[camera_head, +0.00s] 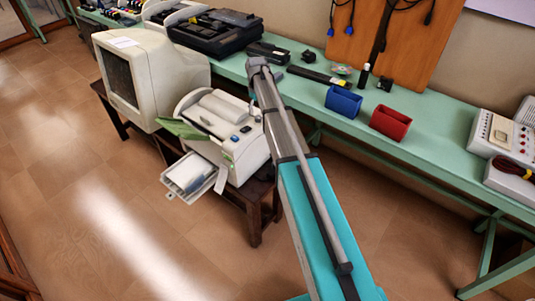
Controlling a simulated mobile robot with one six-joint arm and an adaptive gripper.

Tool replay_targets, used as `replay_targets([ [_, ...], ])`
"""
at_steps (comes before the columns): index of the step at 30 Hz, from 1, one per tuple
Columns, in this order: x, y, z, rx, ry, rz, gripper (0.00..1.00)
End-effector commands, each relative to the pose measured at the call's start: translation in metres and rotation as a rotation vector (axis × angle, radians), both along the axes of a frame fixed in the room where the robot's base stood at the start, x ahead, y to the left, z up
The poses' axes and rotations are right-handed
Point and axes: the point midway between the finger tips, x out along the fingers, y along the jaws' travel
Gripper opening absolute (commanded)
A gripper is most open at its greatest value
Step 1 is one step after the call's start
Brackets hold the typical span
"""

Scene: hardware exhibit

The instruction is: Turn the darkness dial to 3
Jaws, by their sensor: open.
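No dial marked for darkness can be made out at this size. My arm runs from the lower right up past the machine's right side to the bench edge. I cannot make out gripper fingers at its far end.
An old white monitor (150,72) stands left of the machine, on the same dark wooden table (255,213). A green bench (435,155) behind holds a black device (214,32), a blue box (343,101), a red box (390,122) and white instruments (506,132). The floor in front is clear.

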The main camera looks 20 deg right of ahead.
Motion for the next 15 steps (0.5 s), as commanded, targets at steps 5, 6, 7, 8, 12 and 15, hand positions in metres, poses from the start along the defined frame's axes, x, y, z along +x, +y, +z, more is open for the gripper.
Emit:
replay_targets([
  [5, 0.000, 0.000, 0.019, 0.000, 0.000, -0.001, 0.76],
  [6, 0.000, 0.000, 0.023, 0.000, 0.000, -0.001, 0.76],
  [7, 0.000, 0.000, 0.025, 0.000, 0.000, -0.001, 0.76],
  [8, 0.000, 0.000, 0.028, 0.000, 0.000, -0.001, 0.76],
  [12, 0.000, 0.000, 0.039, 0.000, 0.000, -0.001, 0.76],
  [15, 0.000, 0.000, 0.048, 0.000, 0.000, -0.001, 0.76],
])
